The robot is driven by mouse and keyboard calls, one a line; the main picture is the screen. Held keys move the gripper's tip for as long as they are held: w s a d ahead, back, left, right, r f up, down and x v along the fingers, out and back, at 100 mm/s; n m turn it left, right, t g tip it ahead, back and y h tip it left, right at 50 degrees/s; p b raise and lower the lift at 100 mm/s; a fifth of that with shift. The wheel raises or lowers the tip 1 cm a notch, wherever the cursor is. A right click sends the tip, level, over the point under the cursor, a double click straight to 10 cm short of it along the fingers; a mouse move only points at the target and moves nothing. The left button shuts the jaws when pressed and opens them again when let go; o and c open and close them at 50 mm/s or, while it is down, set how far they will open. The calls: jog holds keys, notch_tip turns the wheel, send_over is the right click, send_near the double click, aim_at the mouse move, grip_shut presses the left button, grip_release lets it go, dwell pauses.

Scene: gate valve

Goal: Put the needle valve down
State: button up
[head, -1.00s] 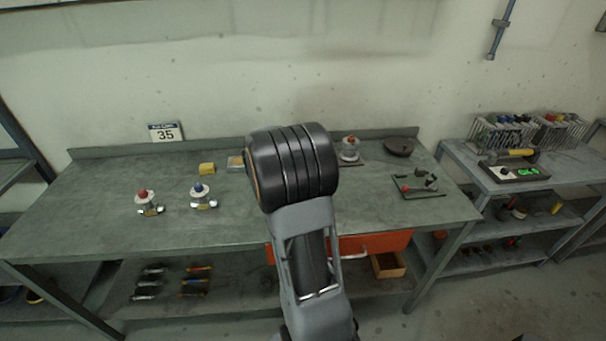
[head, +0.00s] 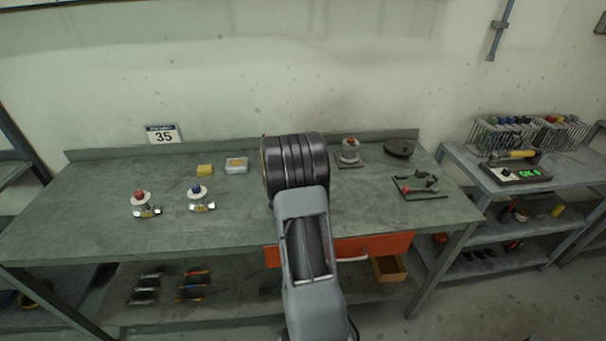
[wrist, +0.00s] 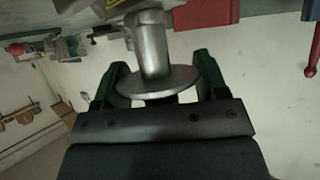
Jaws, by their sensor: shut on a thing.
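My gripper (wrist: 158,82) shows in the wrist view, its two green fingers on either side of a grey metal stem with a round flange, which I take to be the needle valve (wrist: 152,48). The gripper is shut on it. The upper end of the valve runs out of the picture at the top. In the head view my own arm hides the gripper and the held valve, so its gap to the bench (head: 95,215) cannot be told.
A yellow block (head: 205,171), a clear box (head: 236,165), a valve on a plate (head: 350,152), a dark disc (head: 399,149) and a tool tray (head: 420,192) surround my arm. Bare bench lies front left.

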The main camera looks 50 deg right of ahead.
jog(key=shift+f, duration=0.15)
jog(key=o, duration=1.6)
jog(key=shift+c, duration=0.2)
